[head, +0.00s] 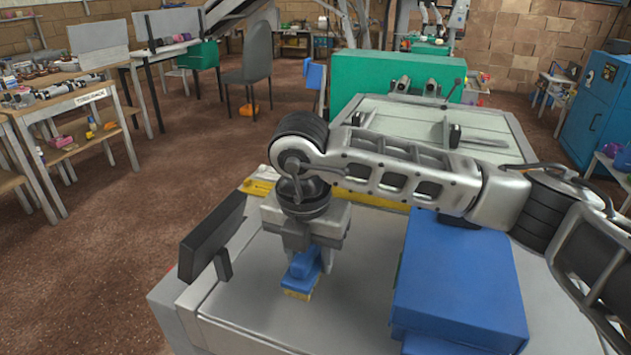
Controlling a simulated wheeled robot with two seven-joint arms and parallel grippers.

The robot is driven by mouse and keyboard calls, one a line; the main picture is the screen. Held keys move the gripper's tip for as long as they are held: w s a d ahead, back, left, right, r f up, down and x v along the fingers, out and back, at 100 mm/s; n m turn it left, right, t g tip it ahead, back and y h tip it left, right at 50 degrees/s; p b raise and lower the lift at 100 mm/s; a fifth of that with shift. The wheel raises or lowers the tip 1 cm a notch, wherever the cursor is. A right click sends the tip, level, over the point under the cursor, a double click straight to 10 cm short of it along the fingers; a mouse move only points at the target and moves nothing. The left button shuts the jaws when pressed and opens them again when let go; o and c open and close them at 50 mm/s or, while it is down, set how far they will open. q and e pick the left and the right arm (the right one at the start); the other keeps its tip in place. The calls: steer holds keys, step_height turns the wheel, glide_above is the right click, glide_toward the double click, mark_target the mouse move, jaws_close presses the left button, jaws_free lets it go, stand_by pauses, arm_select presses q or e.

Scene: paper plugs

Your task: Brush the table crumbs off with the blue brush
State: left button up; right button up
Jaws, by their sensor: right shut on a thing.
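The blue brush (303,267) is held upright below my right gripper (303,250), which is shut on its top. Its yellowish bristle end (298,293) points down at the grey table (270,318); I cannot tell whether it touches the surface. No crumbs can be made out on the visible table top. My right arm reaches in from the right across the table and hides part of its back. My left gripper is not in view.
A large blue box (460,285) stands on the table right of the brush. A dark upright plate (210,237) is at the left edge. A yellow strip (258,187) runs along the back.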

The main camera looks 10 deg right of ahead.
steer(key=shift+r+p, duration=1.2)
steer(key=shift+r, duration=1.5)
